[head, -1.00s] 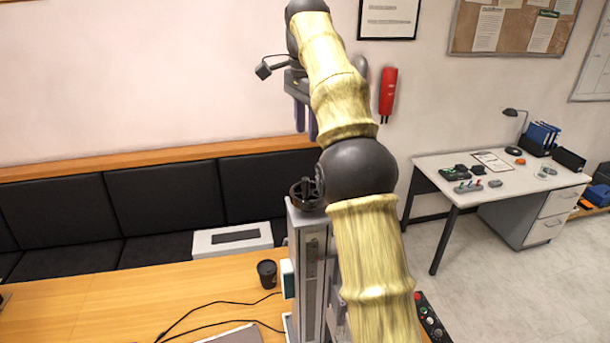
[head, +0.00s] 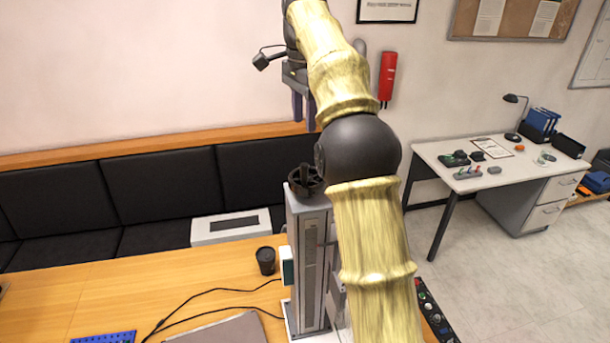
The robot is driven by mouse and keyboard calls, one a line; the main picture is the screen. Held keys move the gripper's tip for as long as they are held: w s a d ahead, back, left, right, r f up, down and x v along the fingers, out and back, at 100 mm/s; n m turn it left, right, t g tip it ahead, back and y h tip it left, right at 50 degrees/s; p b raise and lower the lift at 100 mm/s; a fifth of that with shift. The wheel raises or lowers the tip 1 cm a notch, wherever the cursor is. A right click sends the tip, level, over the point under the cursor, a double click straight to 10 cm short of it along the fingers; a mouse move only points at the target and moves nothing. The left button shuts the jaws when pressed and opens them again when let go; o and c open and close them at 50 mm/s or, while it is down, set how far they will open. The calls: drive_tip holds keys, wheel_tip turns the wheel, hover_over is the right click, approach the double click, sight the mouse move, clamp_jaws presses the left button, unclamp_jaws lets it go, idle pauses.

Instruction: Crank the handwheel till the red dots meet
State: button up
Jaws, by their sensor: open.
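The dark handwheel (head: 306,180) sits on top of the tall grey column (head: 311,262) of the laser marker, with its crank handle standing up. My gripper (head: 304,112) hangs above and behind the wheel in the picture, fingers pointing down, apart from it and empty. Its two purple-grey fingers show a gap between them. My arm covers the right side of the marker, and the marker's lower front is partly out of frame. No red dots can be seen in this view.
The wooden table (head: 110,290) holds a black cup (head: 266,261), a white box (head: 224,240), a grey laptop-like slab (head: 225,330), black cables and a blue perforated piece (head: 104,337). A control panel with buttons (head: 433,310) lies right of my arm. A bench stands behind.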

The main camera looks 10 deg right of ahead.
sight(306, 164)
drive_tip(key=f, duration=1.3)
drive_tip(key=shift+w+d+f, duration=0.1)
drive_tip(key=shift+d+f, duration=0.1)
drive_tip(key=shift+f, duration=0.4)
drive_tip(key=shift+a+f, duration=0.3)
drive_tip(key=shift+f, duration=0.15)
drive_tip(key=shift+s+d+r, duration=0.1)
drive_tip(key=shift+s, duration=0.1)
drive_tip(key=shift+c, duration=0.9)
drive_tip(key=shift+w, duration=0.1)
clamp_jaws()
